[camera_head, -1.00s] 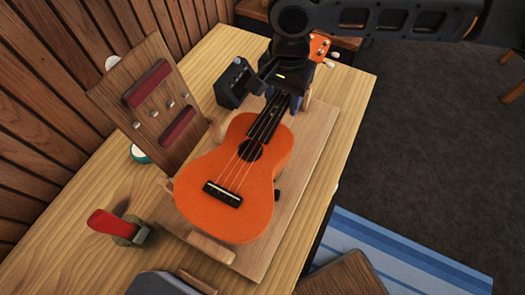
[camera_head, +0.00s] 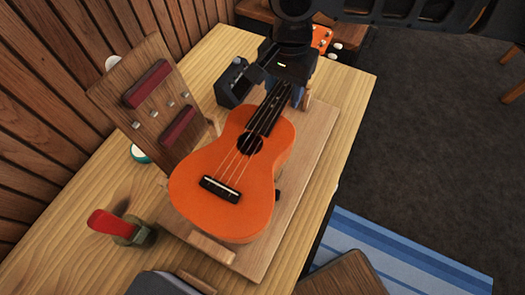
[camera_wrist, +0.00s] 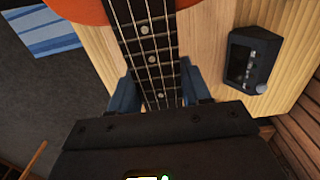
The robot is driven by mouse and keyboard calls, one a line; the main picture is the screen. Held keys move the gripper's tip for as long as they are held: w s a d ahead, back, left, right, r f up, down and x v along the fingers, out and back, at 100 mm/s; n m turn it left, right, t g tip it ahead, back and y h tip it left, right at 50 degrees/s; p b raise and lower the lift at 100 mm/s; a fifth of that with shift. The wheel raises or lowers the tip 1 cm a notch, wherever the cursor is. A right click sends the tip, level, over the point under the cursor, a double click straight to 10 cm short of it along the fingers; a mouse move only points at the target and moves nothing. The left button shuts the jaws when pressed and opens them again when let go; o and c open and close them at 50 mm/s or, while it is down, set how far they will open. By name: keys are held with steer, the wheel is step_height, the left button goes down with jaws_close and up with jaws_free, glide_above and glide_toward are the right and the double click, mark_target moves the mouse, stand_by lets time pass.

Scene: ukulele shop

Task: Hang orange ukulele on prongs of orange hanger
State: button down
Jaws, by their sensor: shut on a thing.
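The orange ukulele (camera_head: 225,165) is over a wooden board on the workbench, body toward the front and neck pointing to the back right. My gripper (camera_head: 280,88) is shut on its neck near the head end. In the wrist view the fretboard (camera_wrist: 148,50) runs between the blue fingers of my gripper (camera_wrist: 152,95). The orange headstock (camera_head: 321,40) shows beyond my gripper. I cannot tell how far the body is above the board. I cannot make out an orange hanger in these views.
The wooden board (camera_head: 315,145) lies under the ukulele on the workbench (camera_head: 60,250). A tilted wooden panel with red pads (camera_head: 150,95) stands at left. A red-handled clamp (camera_head: 110,223) is at front left. A small black box (camera_head: 235,85) stands beside the neck; it also shows in the wrist view (camera_wrist: 252,58).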

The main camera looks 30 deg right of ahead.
steer(key=shift+r, duration=1.4)
